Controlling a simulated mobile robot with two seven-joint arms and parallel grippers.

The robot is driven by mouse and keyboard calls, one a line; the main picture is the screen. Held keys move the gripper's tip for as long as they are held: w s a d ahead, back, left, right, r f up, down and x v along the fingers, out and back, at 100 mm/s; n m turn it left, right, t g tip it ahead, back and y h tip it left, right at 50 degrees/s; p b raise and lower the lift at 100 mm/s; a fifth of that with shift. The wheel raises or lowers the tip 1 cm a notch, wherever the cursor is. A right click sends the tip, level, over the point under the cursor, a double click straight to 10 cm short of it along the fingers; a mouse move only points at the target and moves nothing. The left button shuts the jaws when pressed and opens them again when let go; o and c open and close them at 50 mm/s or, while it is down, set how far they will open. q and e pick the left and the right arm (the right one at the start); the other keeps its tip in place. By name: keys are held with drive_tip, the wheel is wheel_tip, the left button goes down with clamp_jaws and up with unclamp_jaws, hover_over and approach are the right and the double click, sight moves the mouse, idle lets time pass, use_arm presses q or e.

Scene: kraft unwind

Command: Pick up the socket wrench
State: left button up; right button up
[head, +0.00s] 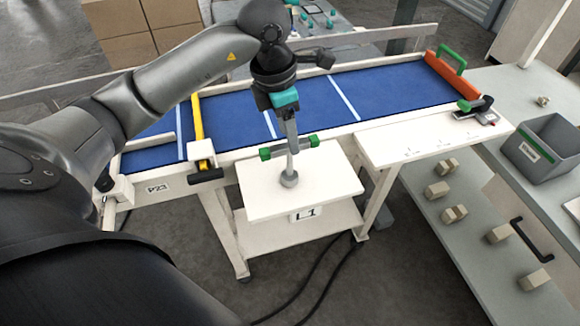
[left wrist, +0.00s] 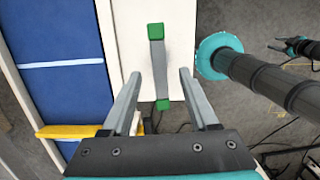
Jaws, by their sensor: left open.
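The socket wrench (head: 288,178) stands upright on the small white stand (head: 255,205), its round grey foot down. Its grey crossbar has green ends and also shows from above in the left wrist view (left wrist: 157,62). My left gripper (head: 293,148) points down at the crossbar from above. It is open, with one finger on each side of the crossbar in the left wrist view (left wrist: 160,75). I cannot tell whether the fingers touch it. In the head view the fingers hide part of the wrench's middle.
Behind the stand is a blue table (head: 235,118) with a yellow bar (head: 197,118) and an orange block with a green handle (head: 453,75). A white side shelf (head: 400,145) and a grey bin (head: 545,148) are at the right. The stand top around the wrench is clear.

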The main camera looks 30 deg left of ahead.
use_arm(q)
wheel_tip(320, 180, down, 2)
drive_tip(key=shift+w+d+f, duration=0.1)
drive_tip(key=shift+w, duration=0.05)
drive_tip(key=p, duration=0.1)
hover_over(291, 174)
drive_tip(key=f, duration=0.4)
drive_tip(key=shift+w+f, duration=0.1)
drive_tip(key=shift+w, duration=0.15)
drive_tip(key=shift+w+f, duration=0.1)
drive_tip(key=shift+f, duration=0.25)
use_arm(e)
drive_tip(key=shift+w+a+r, duration=0.1)
drive_tip(key=shift+w+r, duration=0.55)
drive_tip(key=shift+w, duration=0.35)
use_arm(q)
clamp_jaws()
